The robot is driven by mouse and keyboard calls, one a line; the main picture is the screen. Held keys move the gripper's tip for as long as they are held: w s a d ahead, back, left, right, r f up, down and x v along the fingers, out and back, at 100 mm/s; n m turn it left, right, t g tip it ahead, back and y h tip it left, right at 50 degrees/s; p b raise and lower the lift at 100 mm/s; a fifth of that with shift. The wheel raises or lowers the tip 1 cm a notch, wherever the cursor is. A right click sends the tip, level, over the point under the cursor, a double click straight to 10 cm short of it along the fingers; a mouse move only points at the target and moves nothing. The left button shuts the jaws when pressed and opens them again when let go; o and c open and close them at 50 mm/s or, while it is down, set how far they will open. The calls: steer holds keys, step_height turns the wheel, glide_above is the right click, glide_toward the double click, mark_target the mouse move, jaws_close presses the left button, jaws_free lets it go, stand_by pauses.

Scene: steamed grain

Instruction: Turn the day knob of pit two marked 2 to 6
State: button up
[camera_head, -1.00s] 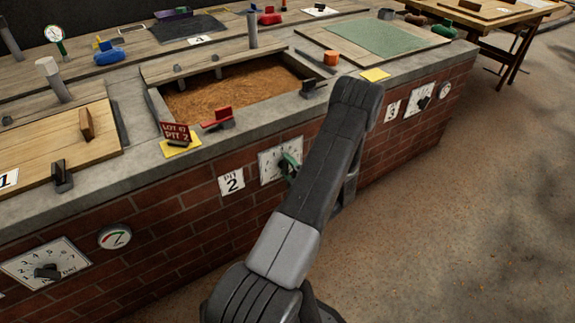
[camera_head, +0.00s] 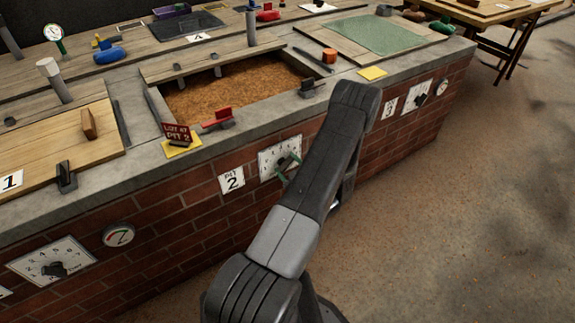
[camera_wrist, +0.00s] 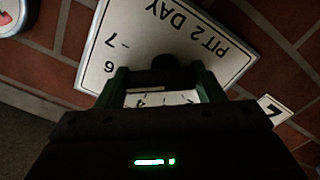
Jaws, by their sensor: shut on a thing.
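The day dial of pit two (camera_head: 271,158) is a white numbered plate on the brick front, right of the sign marked 2 (camera_head: 231,180). My gripper (camera_head: 287,167) has green fingers and is at this dial, shut on its dark knob (camera_head: 283,162). In the wrist view the plate (camera_wrist: 205,38) appears upside down, with "PIT 2 DAY", 6 and 7 readable. The knob (camera_wrist: 164,62) shows dark between the finger ends of my gripper (camera_wrist: 163,76). My arm covers the right part of the dial in the head view. The number the pointer faces cannot be made out.
Other dials sit left (camera_head: 50,262) and right (camera_head: 417,97). The floor at right is clear.

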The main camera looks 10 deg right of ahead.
steer(key=shift+m, duration=0.6)
steer(key=o, duration=1)
steer(key=p+v, duration=0.1)
steer(key=v, duration=1.3)
steer(key=shift+p, duration=0.4)
steer(key=shift+w, duration=0.15)
steer(key=b+x, duration=0.1)
steer(key=x, duration=1.2)
steer(key=shift+w+a+b, duration=0.1)
steer(key=shift+w+b, duration=0.2)
steer(key=shift+b, duration=0.05)
